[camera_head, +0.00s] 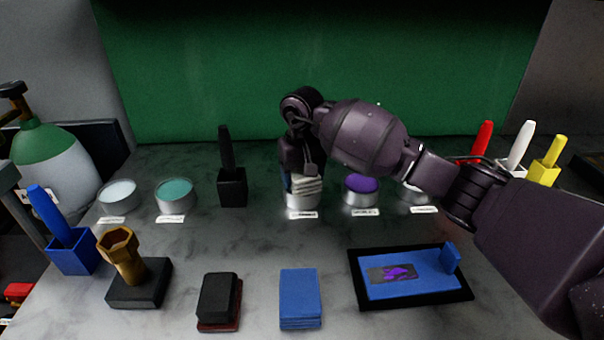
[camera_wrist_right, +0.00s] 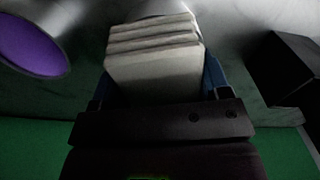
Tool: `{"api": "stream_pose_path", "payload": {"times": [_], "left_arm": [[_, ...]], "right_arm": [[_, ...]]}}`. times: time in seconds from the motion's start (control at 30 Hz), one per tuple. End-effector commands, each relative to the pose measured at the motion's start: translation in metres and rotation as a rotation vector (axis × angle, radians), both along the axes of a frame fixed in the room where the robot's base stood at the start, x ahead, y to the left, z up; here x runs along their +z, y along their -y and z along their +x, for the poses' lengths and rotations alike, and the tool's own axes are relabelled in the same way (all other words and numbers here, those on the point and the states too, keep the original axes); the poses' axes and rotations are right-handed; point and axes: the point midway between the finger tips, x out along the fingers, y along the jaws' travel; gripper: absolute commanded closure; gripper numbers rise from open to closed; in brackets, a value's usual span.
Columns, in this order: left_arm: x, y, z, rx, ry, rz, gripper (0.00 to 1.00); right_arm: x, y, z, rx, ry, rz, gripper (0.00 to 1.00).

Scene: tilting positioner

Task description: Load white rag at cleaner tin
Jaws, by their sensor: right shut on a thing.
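My right gripper (camera_head: 303,183) points down behind the middle of the table and is shut on the white rag (camera_head: 309,187), a folded stack of pale layers. In the right wrist view the rag (camera_wrist_right: 155,65) sits between the blue fingers of the gripper (camera_wrist_right: 160,85). The cleaner tin (camera_head: 302,202), a short metal tin with a label in front, is directly below the rag. The rag's lower end is at the tin's mouth; I cannot tell how deep it is in. The gripper and rag hide the tin's contents. My left gripper is not in view.
A purple tin (camera_head: 361,190) stands close to the right, and another tin (camera_head: 414,192) is partly behind my arm. A black holder with a brush (camera_head: 232,187) stands to the left. Blue cloths (camera_head: 300,298) and a black-framed tray (camera_head: 460,294) lie in front.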

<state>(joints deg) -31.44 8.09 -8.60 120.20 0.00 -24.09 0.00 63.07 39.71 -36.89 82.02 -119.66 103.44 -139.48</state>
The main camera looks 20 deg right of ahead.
Motion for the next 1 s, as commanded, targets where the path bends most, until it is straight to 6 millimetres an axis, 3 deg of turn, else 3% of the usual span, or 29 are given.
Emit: {"api": "stream_pose_path", "payload": {"times": [1.0], "left_arm": [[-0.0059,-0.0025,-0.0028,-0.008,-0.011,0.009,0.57]], "right_arm": [[-0.0088,-0.0001,-0.0001,0.0,-0.001,0.0,0.49]]}}
